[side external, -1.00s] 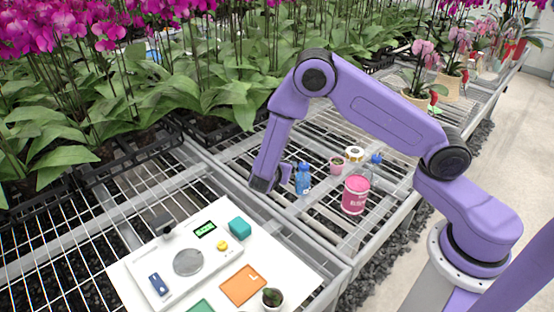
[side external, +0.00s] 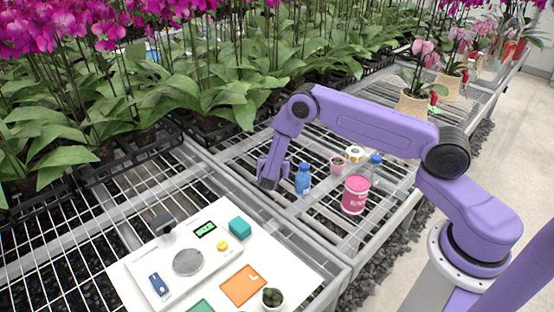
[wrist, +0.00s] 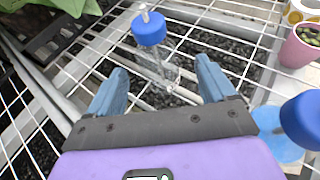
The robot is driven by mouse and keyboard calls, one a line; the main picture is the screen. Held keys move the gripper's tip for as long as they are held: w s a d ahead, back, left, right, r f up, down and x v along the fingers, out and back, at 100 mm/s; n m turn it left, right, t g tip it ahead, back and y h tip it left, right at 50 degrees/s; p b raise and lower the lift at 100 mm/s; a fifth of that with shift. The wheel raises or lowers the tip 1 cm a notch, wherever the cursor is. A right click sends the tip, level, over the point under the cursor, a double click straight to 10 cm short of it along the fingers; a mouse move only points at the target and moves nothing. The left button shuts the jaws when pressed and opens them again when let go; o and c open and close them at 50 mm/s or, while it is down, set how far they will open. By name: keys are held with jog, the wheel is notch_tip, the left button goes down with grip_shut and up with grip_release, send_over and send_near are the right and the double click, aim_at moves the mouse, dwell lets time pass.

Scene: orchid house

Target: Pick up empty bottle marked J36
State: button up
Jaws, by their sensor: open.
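A clear, empty-looking bottle with a blue cap (wrist: 149,29) stands ahead of my gripper in the wrist view. Its transparent body lies between and beyond the two fingertips. No marking on it can be read, and I cannot pick it out behind my gripper in the side view. My gripper (wrist: 160,78) is open, with fingers spread and nothing held. In the side view my gripper (side external: 270,179) hangs over the wire bench, just left of a blue-filled bottle (side external: 303,181). That blue-filled bottle also shows at the right of the wrist view (wrist: 280,135).
A pink tub (side external: 355,196), a small pink pot (side external: 337,165), a tape roll (side external: 355,153) and another clear, blue-capped bottle (side external: 375,168) stand right of the blue bottle. A white board with a scale (side external: 188,262) lies in front. Potted orchids crowd the back.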

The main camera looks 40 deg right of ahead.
jog(key=shift+x, duration=3.35)
jog(key=shift+w+a, duration=0.1)
jog(key=c, duration=1)
